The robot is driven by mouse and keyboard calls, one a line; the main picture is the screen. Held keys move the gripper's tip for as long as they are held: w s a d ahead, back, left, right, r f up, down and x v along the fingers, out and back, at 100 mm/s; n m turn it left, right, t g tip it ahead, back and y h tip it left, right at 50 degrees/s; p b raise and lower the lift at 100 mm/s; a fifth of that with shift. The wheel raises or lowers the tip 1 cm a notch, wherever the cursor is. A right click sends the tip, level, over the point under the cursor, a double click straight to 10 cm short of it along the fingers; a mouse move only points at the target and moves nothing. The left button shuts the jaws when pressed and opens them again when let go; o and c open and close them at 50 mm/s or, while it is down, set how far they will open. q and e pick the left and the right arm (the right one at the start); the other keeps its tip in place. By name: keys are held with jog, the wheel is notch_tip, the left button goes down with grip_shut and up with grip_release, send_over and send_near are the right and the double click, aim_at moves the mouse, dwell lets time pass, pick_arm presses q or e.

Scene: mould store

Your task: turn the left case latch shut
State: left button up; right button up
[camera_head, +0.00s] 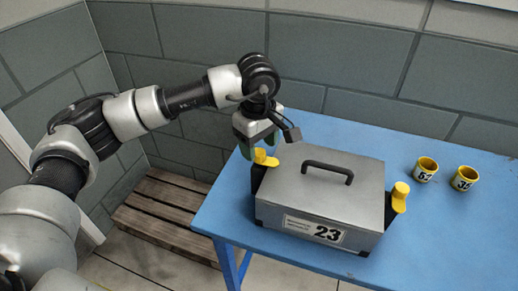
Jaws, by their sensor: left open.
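A grey metal case (340,190) with a black top handle and a label reading 23 stands on the blue table. Its left latch has a yellow knob (264,158) at the upper left edge. A matching yellow right latch (400,196) is on the right side. My left gripper (257,148) is open, just behind and above the left knob, pointing down. Its fingers are partly hidden, and I cannot tell whether they touch the knob. My right gripper is not in view.
Two small yellow cups, marked 52 (425,170) and 35 (465,179), stand right of the case on the blue table (450,240). A wooden pallet (165,215) lies on the floor at left. A grey block wall is close behind.

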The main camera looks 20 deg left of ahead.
aim_at(258, 152)
pick_arm(q)
notch_tip(258, 152, up, 9)
dwell(0.3)
jog(key=shift+s+f, duration=0.1)
jog(key=shift+f, duration=0.05)
